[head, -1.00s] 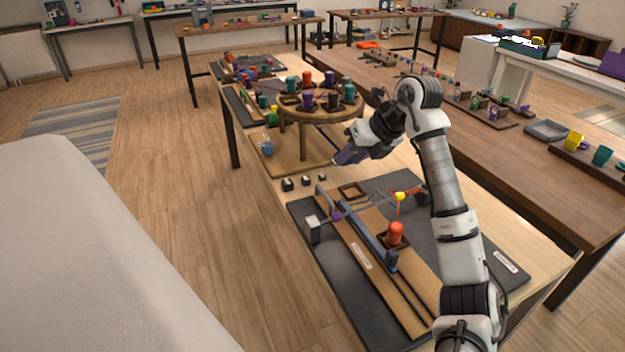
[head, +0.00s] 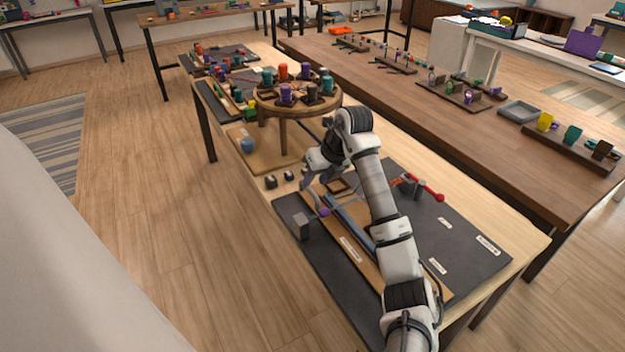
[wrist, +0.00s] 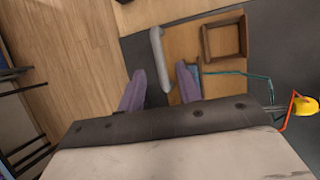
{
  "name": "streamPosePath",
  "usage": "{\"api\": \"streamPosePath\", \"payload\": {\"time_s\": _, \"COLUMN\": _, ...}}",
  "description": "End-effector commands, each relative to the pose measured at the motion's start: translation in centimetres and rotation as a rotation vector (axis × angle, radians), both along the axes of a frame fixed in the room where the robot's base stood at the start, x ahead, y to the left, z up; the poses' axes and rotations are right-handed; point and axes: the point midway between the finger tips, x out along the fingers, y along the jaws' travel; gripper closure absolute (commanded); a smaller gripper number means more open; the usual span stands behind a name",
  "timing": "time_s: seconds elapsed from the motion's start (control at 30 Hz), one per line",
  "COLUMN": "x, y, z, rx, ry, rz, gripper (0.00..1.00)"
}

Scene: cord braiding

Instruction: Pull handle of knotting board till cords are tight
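The knotting board is a wooden plank (head: 350,249) on a dark mat, with a blue rail (head: 345,218) along it. A grey bar that looks like its handle (wrist: 161,58) lies at the plank's end in the wrist view. My gripper (wrist: 161,88) is open and empty, with purple fingers. The bar shows just past the fingertips, roughly between them, apart as far as I can tell. In the head view my gripper (head: 306,183) is over the plank's far end, largely covering the bar. A slack-looking teal cord (wrist: 240,73) and an orange cord (wrist: 286,115) run right, near a yellow piece (wrist: 306,105).
A small square wooden tray (wrist: 224,40) sits beside the bar. A round raised stand (head: 284,107) with several coloured spools is behind. The floor on the left is clear.

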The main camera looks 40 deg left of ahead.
Motion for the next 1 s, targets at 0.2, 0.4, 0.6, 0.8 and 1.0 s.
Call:
{"api": "streamPosePath", "payload": {"time_s": 0.2, "x": -0.1, "y": 1.1, "z": -2.3, "rx": 0.000, "ry": 0.001, "rz": 0.001, "gripper": 0.66}}
{"api": "streamPosePath", "payload": {"time_s": 0.4, "x": -0.1, "y": 1.4, "z": -2.9, "rx": 0.001, "ry": -0.001, "rz": 0.001, "gripper": 0.66}}
{"api": "streamPosePath", "payload": {"time_s": 0.6, "x": -0.1, "y": 1.3, "z": -2.9, "rx": 0.001, "ry": -0.001, "rz": 0.001, "gripper": 0.68}}
{"api": "streamPosePath", "payload": {"time_s": 0.8, "x": -0.1, "y": 1.3, "z": -2.9, "rx": 0.001, "ry": -0.001, "rz": 0.001, "gripper": 0.94}}
{"api": "streamPosePath", "payload": {"time_s": 1.0, "x": -0.1, "y": 1.3, "z": -2.9, "rx": 0.001, "ry": -0.001, "rz": 0.001, "gripper": 1.00}}
